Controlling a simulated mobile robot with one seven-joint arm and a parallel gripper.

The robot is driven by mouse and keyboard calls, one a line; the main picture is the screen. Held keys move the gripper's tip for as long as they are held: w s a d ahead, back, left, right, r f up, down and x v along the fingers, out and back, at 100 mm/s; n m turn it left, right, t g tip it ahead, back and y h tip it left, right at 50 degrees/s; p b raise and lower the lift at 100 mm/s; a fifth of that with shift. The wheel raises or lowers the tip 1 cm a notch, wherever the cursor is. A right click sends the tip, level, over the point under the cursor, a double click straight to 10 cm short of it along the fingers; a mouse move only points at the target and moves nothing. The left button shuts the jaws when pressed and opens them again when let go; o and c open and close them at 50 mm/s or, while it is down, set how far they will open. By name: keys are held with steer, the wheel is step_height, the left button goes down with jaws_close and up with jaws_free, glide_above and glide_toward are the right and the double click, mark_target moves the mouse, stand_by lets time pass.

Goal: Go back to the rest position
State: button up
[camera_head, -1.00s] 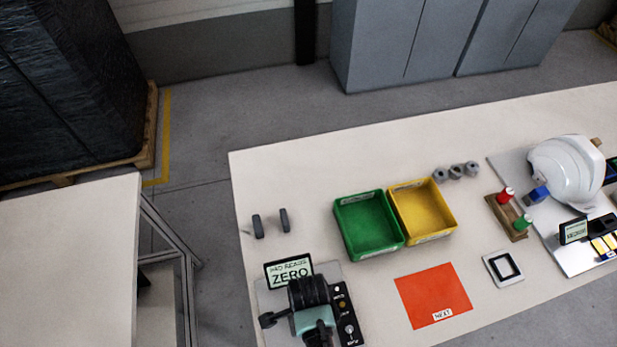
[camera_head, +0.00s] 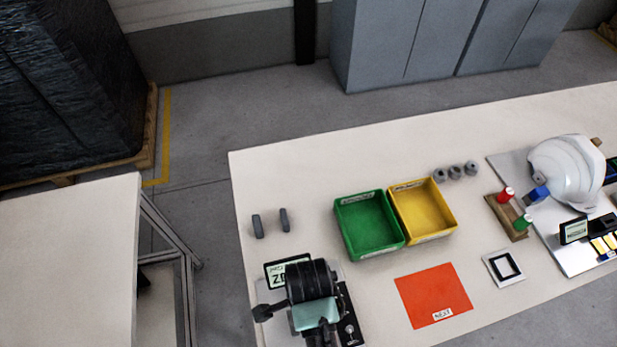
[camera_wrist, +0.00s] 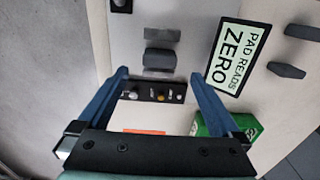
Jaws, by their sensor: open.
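My gripper (camera_wrist: 158,76) is open in the wrist view, its two blue fingers spread wide with nothing held between them. Beyond the fingertips is a grey block (camera_wrist: 160,60) on a light plate. In the head view the end of my arm is over the plate at the near left of the bench, and the fingers cannot be made out. The sign reading "PAD READS ZERO" (camera_wrist: 238,57) stands to the right of the fingers in the wrist view. In the head view the sign (camera_head: 280,270) is partly hidden by my arm.
Two grey pieces (camera_head: 257,226) lie on the bench (camera_head: 300,170). A green bin (camera_head: 350,205) and a yellow bin (camera_head: 425,210) stand mid-bench, empty. An orange sheet (camera_head: 432,290) lies in front. A white helmet shell (camera_head: 568,170) sits at right.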

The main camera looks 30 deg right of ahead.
steer(key=shift+r, duration=2.75)
